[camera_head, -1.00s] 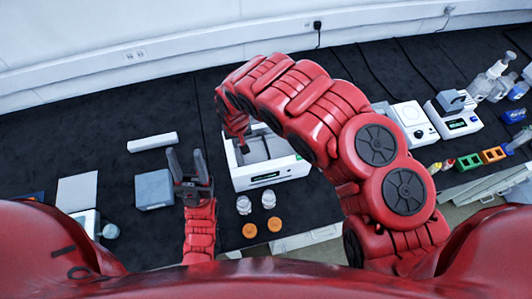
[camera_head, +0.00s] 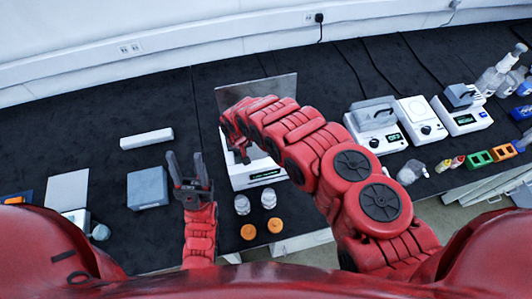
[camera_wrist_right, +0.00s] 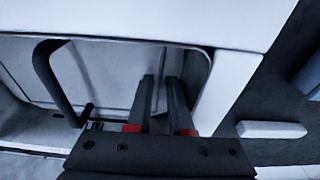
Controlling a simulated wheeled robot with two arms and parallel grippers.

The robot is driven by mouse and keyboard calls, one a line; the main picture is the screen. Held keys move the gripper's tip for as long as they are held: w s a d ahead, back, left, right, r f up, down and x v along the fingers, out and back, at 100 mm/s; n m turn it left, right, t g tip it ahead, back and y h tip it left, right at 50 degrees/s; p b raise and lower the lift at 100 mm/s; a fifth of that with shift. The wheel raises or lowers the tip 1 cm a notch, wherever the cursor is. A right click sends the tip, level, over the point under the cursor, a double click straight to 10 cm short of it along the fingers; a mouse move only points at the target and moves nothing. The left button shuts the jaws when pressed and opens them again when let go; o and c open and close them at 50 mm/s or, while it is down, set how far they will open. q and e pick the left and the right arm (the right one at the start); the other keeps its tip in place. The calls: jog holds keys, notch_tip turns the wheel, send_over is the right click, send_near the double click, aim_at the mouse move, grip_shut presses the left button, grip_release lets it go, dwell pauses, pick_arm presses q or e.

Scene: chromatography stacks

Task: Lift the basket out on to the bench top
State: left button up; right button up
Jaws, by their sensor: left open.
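A white bench unit (camera_head: 250,176) with a small green display stands in the middle of the head view. A grey flat panel (camera_head: 284,92) stands raised at its back. My right arm reaches over the unit and hides most of its inside. No basket can be made out clearly. My right gripper (camera_wrist_right: 160,80) points at a pale recess (camera_wrist_right: 100,70) in the right wrist view, its two dark fingers apart with nothing visible between them. A dark bent bar (camera_wrist_right: 55,80) lies left of the fingers, not touching them. My left gripper (camera_head: 188,160) is open and empty, left of the unit.
A grey block (camera_head: 147,188) and a white bar (camera_head: 146,139) lie left of my left gripper. Two clear jars and two orange lids (camera_head: 275,225) sit before the unit. More white instruments (camera_head: 375,122) stand to the right. Black bench top is free at back left.

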jog(key=shift+w+f+b, duration=0.2)
jog(key=shift+f+b, duration=0.25)
jog(key=shift+f, duration=0.75)
jog(key=shift+r, duration=0.15)
grip_shut()
